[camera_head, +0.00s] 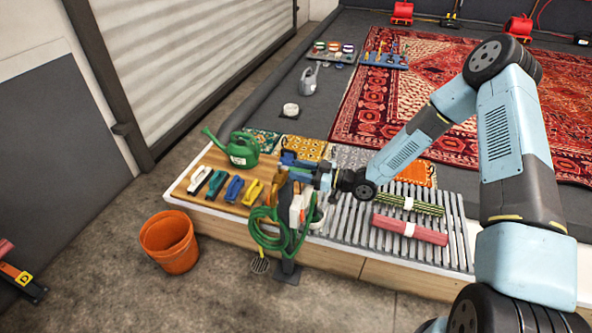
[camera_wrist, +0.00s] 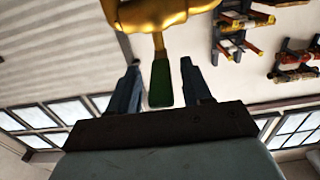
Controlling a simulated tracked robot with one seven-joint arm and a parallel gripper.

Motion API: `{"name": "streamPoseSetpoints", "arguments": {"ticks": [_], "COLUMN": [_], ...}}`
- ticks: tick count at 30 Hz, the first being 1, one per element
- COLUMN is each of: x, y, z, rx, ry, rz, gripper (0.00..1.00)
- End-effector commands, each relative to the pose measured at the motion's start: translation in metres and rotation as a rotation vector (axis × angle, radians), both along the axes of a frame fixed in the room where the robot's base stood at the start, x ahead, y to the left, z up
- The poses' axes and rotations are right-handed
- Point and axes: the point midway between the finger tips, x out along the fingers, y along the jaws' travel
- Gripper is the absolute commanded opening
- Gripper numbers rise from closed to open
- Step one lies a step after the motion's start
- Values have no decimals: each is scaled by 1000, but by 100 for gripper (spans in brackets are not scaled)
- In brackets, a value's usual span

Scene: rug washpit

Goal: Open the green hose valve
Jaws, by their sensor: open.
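The green hose valve shows in the wrist view as a brass-coloured body (camera_wrist: 165,14) at the top with a flat green lever (camera_wrist: 161,84) extending down from it. My gripper (camera_wrist: 160,66) is open, with one finger on each side of the lever. I see gaps on both sides of the lever, so neither finger visibly touches it. In the head view my gripper (camera_head: 288,163) is at the top of the hose stand. The valve is mostly hidden there behind my gripper and the stand. A coiled green hose (camera_head: 266,238) hangs on the stand.
A wooden board with several brushes (camera_head: 234,188), a green watering can (camera_head: 242,150) and an orange bucket (camera_head: 170,243) are left of the stand. A slatted grate (camera_head: 350,224) with rolled rugs (camera_head: 410,229) lies to the right.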

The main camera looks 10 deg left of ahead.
Motion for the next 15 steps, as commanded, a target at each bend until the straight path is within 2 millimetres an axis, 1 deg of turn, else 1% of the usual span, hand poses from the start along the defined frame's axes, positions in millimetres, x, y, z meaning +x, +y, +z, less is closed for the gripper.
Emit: {"name": "streamPoseSetpoints", "arguments": {"ticks": [10, 15], "x": [0, 0], "y": [3, 3], "z": [0, 0], "rx": [0, 0], "ry": [0, 0], "rz": [-1, 0], "gripper": [49, 33]}}
